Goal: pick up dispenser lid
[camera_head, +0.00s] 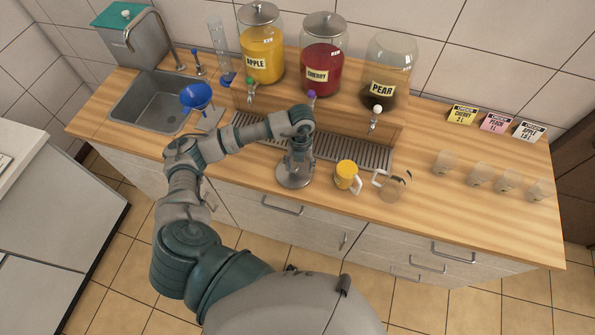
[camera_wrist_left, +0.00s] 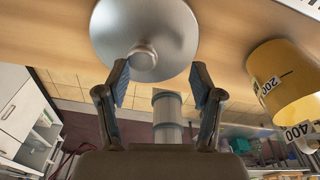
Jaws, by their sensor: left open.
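The dispenser lid (camera_head: 293,179) is a round, silver metal lid lying on the wooden counter in front of the drip grate. In the left wrist view the lid (camera_wrist_left: 140,25) shows at the top, with its rounded knob between or just beyond the fingertips. My left gripper (camera_head: 299,165) points down over the lid and hides part of it. In the left wrist view its two fingers (camera_wrist_left: 161,75) are spread, with a gap between them. Whether they touch the knob is unclear. The pear jar (camera_head: 388,70) has an open top without a lid. My right gripper is not in view.
A yellow measuring cup (camera_head: 346,176) and a clear jug (camera_head: 389,184) stand just right of the lid. The apple jar (camera_head: 261,50) and cherry jar (camera_head: 322,60) wear lids. A blue funnel (camera_head: 197,95) stands left, near the sink. Several clear cups stand right.

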